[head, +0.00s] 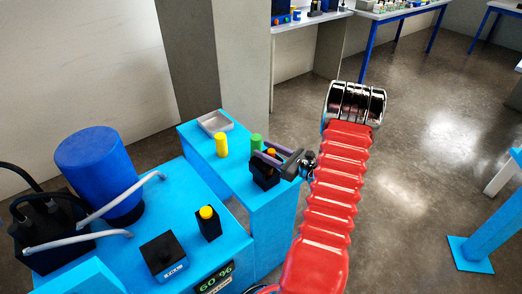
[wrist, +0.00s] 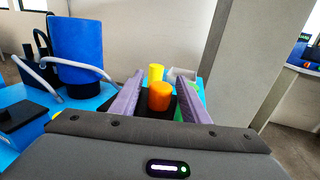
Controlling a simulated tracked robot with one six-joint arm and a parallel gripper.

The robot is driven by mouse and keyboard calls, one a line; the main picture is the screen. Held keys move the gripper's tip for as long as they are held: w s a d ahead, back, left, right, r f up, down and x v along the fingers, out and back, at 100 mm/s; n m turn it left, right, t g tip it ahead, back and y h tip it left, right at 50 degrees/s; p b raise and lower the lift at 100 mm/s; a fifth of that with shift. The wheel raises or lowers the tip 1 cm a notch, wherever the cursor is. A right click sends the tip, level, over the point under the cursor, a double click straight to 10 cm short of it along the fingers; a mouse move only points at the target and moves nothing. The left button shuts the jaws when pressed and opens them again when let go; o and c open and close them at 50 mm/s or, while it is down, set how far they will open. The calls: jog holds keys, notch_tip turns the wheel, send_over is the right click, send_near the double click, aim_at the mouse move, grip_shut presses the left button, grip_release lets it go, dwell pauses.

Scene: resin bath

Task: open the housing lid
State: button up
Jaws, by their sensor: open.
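My gripper (head: 264,154) is open at the right blue bench. Its two purple fingers are on either side of an orange cylinder (head: 271,152) standing in a black block (head: 264,178). The wrist view shows the orange cylinder (wrist: 159,97) between the open fingers (wrist: 160,82), with gaps at both sides. I cannot tell for certain which part is the housing lid. A low black box (head: 163,254) with a small labelled front sits on the left blue bench, away from my gripper; it also shows at the left of the wrist view (wrist: 25,116).
A yellow cylinder (head: 222,145), a green cylinder (head: 256,142) and a grey tray (head: 215,122) stand near my gripper. The left bench holds a blue drum (head: 98,170) with grey hoses, a yellow-capped black block (head: 208,223) and a green-lit display (head: 215,279). A grey pillar (head: 215,55) stands behind.

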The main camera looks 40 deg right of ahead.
jog(key=shift+w+a, duration=0.1)
jog(key=shift+w, duration=0.85)
grip_shut()
jog(key=shift+a+f, duration=0.1)
jog(key=shift+a, duration=0.2)
jog(key=shift+d, duration=0.25)
